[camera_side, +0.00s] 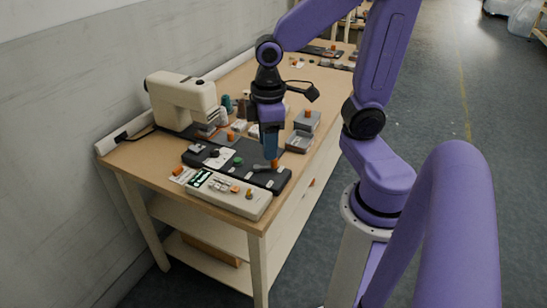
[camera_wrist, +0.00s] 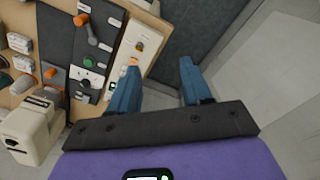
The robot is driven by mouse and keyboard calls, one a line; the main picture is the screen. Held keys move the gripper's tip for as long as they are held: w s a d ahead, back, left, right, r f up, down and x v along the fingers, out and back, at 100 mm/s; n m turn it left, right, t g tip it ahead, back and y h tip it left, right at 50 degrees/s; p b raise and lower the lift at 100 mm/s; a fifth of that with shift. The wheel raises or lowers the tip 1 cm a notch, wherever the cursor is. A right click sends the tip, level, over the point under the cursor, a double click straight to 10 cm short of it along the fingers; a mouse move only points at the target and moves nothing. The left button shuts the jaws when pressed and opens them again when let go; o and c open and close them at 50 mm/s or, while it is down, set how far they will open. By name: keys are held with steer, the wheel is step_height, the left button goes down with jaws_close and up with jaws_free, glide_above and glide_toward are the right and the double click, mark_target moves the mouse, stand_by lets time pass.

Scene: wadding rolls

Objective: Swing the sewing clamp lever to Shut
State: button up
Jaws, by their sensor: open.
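The clamp lever is a short grey arm with an orange tip (camera_side: 274,163) at the right end of a black panel (camera_side: 282,179) on the table. In the wrist view the lever's orange knob (camera_wrist: 81,20) shows at the upper left, on the black panel. My gripper (camera_side: 270,150) points down above that end of the panel in the side view. In the wrist view my gripper (camera_wrist: 160,72) has its two blue fingers apart with nothing between them, to the right of the lever. Lettering by the lever is too small to read.
A pale control box (camera_side: 230,195) with small knobs lies along the panel's front. A cream sewing machine (camera_side: 182,100) stands at the back left. Grey trays (camera_side: 299,141) sit to the right of the panel, with several small items behind. The floor right of the table is open.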

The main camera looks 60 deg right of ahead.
steer(key=w+d+f+m, duration=0.1)
steer(key=w+d+m, duration=0.25)
steer(key=d, duration=0.45)
steer(key=w+d+m, duration=0.3)
steer(key=d+m, duration=0.1)
steer(key=d, duration=0.4)
step_height(320, 180, down, 18)
steer(key=shift+w+d+r, duration=0.1)
jaws_close()
